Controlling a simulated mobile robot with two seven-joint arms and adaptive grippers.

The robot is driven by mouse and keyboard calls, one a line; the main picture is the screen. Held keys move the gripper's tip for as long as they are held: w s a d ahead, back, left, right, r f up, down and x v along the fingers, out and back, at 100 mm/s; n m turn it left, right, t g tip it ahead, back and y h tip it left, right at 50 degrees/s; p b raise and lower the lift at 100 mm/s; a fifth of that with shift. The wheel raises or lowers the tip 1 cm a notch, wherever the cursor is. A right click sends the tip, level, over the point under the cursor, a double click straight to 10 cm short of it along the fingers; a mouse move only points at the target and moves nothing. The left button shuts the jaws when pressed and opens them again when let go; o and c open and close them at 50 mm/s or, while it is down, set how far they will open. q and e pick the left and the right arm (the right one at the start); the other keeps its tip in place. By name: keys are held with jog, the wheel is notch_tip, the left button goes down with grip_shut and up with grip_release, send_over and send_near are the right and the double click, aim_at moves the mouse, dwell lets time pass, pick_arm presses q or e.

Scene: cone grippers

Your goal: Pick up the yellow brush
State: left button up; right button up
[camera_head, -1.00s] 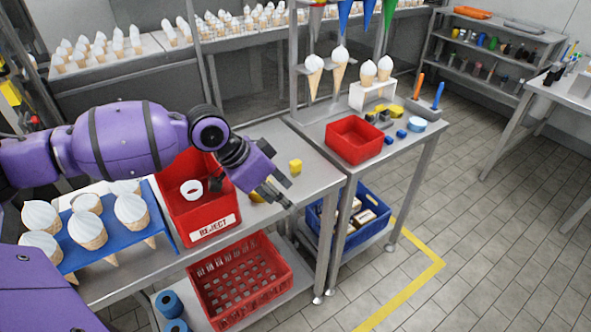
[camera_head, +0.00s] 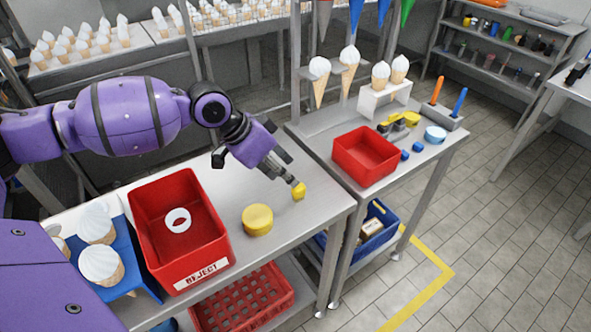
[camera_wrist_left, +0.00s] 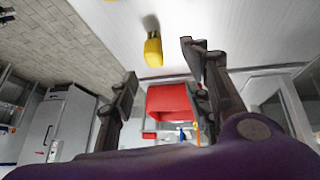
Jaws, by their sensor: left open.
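A small yellow block-like piece (camera_head: 299,191), seemingly the yellow brush, is on the metal table near its right end. Its bristles cannot be made out in the head view. My left gripper (camera_head: 291,180) is open, its fingertips close beside the piece on its upper-left side. Contact cannot be told. In the left wrist view the yellow piece (camera_wrist_left: 153,50) shows just beyond the open fingers (camera_wrist_left: 160,68), with nothing held between them. My right gripper is in neither view.
A round yellow disc (camera_head: 257,220) lies in front of the gripper. A red reject bin (camera_head: 150,247) holding a white ring stands to the left, beside a blue cone rack (camera_head: 128,270). A red tray (camera_head: 365,156) sits on the adjoining table. Bare tabletop lies behind the disc.

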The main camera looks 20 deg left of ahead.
aim_at(298, 193)
pick_arm(q)
jog(key=x, duration=0.4)
jog(key=s+x, duration=0.1)
jog(key=x, duration=0.1)
jog(key=shift+d+f, duration=0.1)
grip_shut()
